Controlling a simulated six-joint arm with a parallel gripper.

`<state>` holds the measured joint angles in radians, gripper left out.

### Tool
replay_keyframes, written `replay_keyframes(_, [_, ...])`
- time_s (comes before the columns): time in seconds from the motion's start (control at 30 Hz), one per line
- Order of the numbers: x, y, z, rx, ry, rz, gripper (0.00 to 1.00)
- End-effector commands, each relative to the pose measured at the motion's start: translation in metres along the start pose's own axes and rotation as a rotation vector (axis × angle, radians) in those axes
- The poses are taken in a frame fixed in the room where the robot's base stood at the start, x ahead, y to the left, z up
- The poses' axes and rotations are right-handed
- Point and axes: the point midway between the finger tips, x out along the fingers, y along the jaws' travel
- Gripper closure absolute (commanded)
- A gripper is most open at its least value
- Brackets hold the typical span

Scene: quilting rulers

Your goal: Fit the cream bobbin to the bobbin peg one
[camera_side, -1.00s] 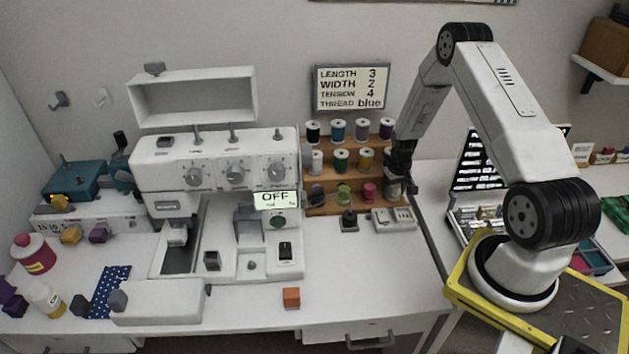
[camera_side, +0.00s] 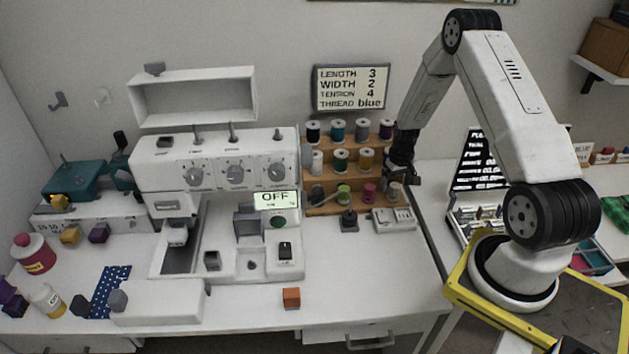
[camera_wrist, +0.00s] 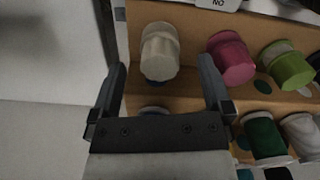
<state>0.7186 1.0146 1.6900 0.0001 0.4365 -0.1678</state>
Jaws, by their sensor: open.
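The cream bobbin (camera_side: 394,191) stands at the right end of the lowest shelf of the wooden rack. The wrist view shows it as a cream spool (camera_wrist: 160,52), just beyond and between my fingertips. My gripper (camera_side: 412,180) is just right of the rack's lower end. In the wrist view my gripper (camera_wrist: 163,72) has its two fingers wide apart, with nothing held. Thin upright pegs stand on top of the white sewing machine (camera_side: 215,153); I cannot tell which peg is bobbin peg one.
The wooden rack (camera_side: 326,170) holds several other spools, with a pink spool (camera_wrist: 231,58) and a green spool (camera_wrist: 286,66) beside the cream one. A grey device (camera_side: 394,220) and a dark peg stand (camera_side: 348,221) lie below. An orange block (camera_side: 291,297) sits near the front edge.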

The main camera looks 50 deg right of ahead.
Motion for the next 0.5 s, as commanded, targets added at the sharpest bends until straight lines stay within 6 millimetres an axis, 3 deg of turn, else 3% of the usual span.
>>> replay_keyframes(0.3, [-0.036, 0.0, -0.001, 0.0, 0.002, 0.0, 0.0])
replay_keyframes(0.5, [-0.045, 0.0, 0.0, 0.0, 0.001, 0.0, 0.0])
